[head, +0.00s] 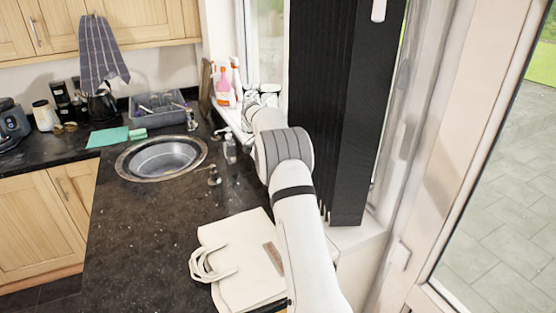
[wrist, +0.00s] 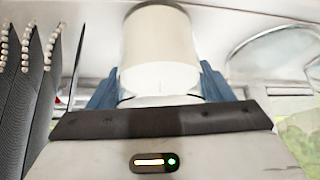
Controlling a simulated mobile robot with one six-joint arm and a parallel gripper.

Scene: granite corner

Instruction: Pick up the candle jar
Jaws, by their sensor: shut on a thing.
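A white cylindrical jar, which looks like the candle jar (wrist: 158,45), fills the upper middle of the wrist view. My gripper (wrist: 159,88) has its blue fingers on both sides of the jar and is shut on it. The jar's lower end is partly hidden behind the dark edge of my gripper. In the head view my arm reaches away to the window sill, and its far end is small there. I cannot make out the jar in the head view.
Spray bottles (head: 223,85) stand on the sill left of my arm's end. A dark blind (head: 335,100) hangs close on the right. A round sink (head: 160,158) is left.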

